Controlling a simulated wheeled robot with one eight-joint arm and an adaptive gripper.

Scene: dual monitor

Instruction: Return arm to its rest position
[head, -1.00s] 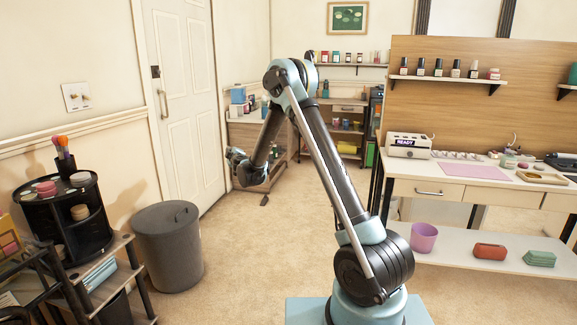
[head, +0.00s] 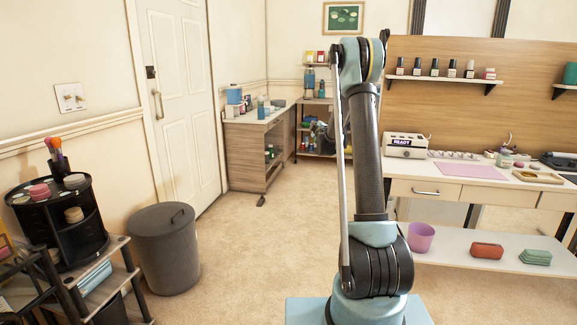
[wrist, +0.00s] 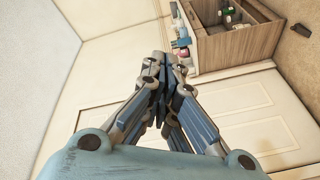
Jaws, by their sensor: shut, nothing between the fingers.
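My gripper (wrist: 162,72) shows in the wrist view with its fingertips together and nothing between them. Behind it in that view are the pale door and the wooden cabinet. In the head view my arm (head: 368,150) stands nearly upright from its base, with its elbow at the top. The forearm is mostly hidden behind the upper arm, and I cannot clearly make out the gripper there.
A white desk (head: 440,187) with a lower shelf stands at the right. A grey bin (head: 165,255) and a black round organizer (head: 85,222) are at the left. The wooden cabinet (head: 243,155) stands beside the door (head: 182,100). Carpet between them is clear.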

